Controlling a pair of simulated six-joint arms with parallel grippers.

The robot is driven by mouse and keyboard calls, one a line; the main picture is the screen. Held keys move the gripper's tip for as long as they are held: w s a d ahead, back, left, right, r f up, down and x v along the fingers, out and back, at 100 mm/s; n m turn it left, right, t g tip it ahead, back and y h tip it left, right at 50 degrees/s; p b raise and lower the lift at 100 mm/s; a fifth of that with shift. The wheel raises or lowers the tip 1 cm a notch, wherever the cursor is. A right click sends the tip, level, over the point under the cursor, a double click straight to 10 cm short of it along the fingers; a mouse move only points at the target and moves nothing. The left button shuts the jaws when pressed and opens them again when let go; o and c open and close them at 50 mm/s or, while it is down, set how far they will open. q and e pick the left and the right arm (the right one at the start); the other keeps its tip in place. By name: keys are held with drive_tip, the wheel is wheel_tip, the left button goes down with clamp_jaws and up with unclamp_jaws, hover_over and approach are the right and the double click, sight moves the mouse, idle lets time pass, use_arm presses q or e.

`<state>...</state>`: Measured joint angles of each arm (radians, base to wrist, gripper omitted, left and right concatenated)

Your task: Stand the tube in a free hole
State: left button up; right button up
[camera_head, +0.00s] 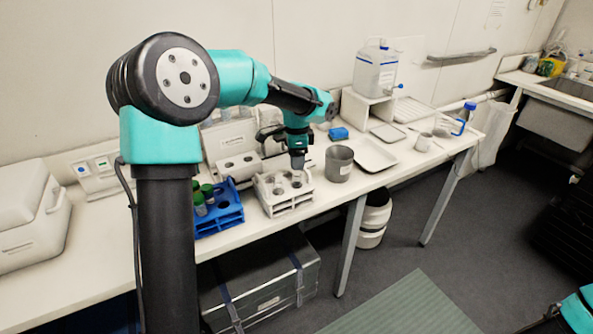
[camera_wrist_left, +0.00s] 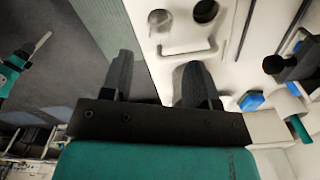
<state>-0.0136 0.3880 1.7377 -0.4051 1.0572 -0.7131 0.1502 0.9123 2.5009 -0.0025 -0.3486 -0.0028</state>
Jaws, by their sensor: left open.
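My left gripper (camera_head: 297,170) points down over the right part of a white rack (camera_head: 286,208) with round holes. In the left wrist view its two dark fingers (camera_wrist_left: 157,80) stand apart with nothing visible between them. I cannot tell which tube the task means. My right arm (camera_head: 577,310) shows only at the lower right edge; its jaws are not clear.
A grey beaker (camera_head: 339,166) stands just right of the white rack, with a white tray (camera_head: 374,156) beyond it.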

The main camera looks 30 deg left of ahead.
use_arm(q)
drive_tip(key=shift+r, duration=1.9)
